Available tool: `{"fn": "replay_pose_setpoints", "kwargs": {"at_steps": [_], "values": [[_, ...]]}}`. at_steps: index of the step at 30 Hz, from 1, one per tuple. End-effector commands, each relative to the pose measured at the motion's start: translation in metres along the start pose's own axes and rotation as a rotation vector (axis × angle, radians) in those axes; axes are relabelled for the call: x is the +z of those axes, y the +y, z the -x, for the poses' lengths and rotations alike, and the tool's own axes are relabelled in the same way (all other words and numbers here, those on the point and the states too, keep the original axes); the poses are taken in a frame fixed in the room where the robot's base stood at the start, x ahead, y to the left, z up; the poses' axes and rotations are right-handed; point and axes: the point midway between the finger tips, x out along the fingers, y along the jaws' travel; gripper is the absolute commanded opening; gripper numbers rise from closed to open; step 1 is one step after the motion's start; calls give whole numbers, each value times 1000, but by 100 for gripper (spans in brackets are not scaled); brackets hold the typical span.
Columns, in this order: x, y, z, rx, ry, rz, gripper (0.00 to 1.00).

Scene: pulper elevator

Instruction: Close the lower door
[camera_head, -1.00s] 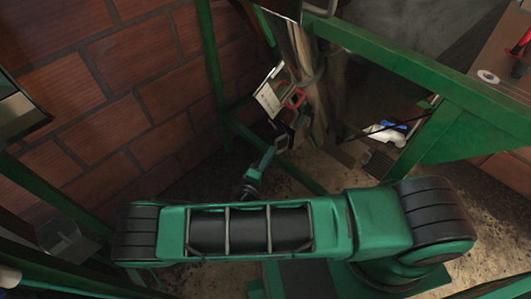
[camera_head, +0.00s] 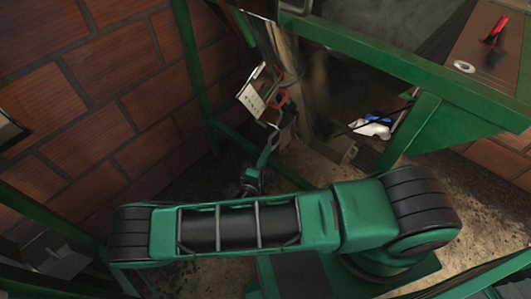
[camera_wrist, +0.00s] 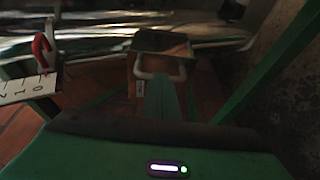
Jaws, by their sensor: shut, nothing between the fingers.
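My gripper (camera_head: 273,129) is small and far down in the head view, at the end of the green arm, and looks shut and empty. It is just below a white plate (camera_head: 251,99) and a red part (camera_head: 279,99). The wrist view shows a pale U-shaped handle (camera_wrist: 160,73) on a small orange-brown box-like part (camera_wrist: 146,92) straight ahead. I cannot tell whether this part is the lower door, or whether my gripper touches it. No other lower door can be clearly made out; my arm hides part of the floor area.
A red brick wall (camera_head: 100,90) stands on the left. A green frame beam (camera_head: 390,62) crosses the upper right. White and blue items (camera_head: 372,127) lie behind it, and a red-handled tool (camera_head: 495,32) lies on a brown surface. Bare floor shows at lower right.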

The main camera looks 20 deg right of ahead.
Motion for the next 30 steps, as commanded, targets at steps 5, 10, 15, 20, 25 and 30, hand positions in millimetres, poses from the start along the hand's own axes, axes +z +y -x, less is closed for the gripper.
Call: {"fn": "replay_pose_setpoints", "kwargs": {"at_steps": [5,10,15,20,25,30], "values": [[-6,-1,8,-2,-2,-2,0],[-19,-1,25,-3,-14,-3,0],[-8,-1,61,-3,-14,1,0],[-1,0,90,-2,-15,0,0],[4,0,110,-1,-16,0,0],[6,0,118,-1,-18,1,0]]}}
